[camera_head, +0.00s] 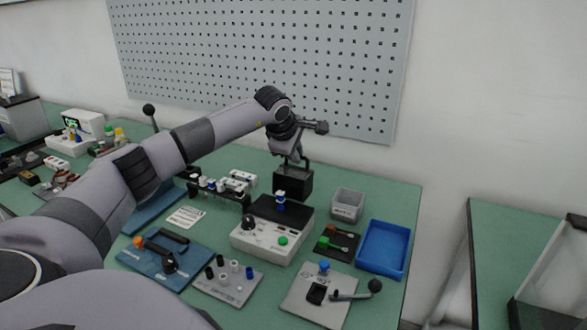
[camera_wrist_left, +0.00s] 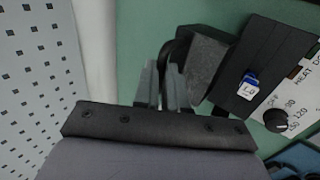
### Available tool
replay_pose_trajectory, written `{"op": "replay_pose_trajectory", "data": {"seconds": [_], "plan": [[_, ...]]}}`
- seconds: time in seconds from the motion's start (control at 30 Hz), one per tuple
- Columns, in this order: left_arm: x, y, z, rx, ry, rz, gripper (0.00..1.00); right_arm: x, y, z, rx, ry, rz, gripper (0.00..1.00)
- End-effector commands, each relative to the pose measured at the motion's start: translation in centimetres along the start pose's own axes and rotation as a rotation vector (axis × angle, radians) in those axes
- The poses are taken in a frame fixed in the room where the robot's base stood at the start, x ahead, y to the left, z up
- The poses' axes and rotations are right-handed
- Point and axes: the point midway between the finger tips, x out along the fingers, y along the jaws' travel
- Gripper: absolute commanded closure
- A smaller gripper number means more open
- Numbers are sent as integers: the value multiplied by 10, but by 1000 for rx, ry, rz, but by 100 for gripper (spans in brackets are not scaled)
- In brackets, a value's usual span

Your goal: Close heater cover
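The heater (camera_head: 272,240) is a white box with a black top, a dark knob and a green button. It also shows in the left wrist view (camera_wrist_left: 292,95). Its black block-like cover (camera_head: 293,184) stands raised at the back edge, so the heater is open. In the left wrist view the cover (camera_wrist_left: 205,62) has a dark curved handle (camera_wrist_left: 168,55). My left gripper (camera_head: 292,158) is above the cover, its fingers (camera_wrist_left: 163,85) close together on both sides of the handle. A small blue-and-white vial (camera_head: 280,200) stands on the heater's black top. My right gripper is not in view.
A grey bin (camera_head: 347,204) and a blue tray (camera_head: 364,248) stand right of the heater. A rack of vials (camera_head: 215,186) is to its left. A plate with a lever (camera_head: 310,304) lies in front. A perforated wall panel (camera_head: 270,60) rises behind the table.

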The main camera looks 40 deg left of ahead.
Motion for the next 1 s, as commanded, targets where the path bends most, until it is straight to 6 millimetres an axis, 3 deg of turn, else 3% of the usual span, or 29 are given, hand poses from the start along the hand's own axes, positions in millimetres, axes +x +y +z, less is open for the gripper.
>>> {"op": "replay_pose_trajectory", "data": {"seconds": [0.17, 0.47, 0.8, 1.0], "plan": [[-2, 0, 0, -4, 0, 1, 100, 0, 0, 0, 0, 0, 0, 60], [-24, -15, 0, -4, -1, 0, 100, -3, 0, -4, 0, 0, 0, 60], [-26, -18, 0, -6, -1, 0, 100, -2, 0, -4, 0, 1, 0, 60], [-39, -34, -1, -5, 0, -2, 100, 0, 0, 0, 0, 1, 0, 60]]}}
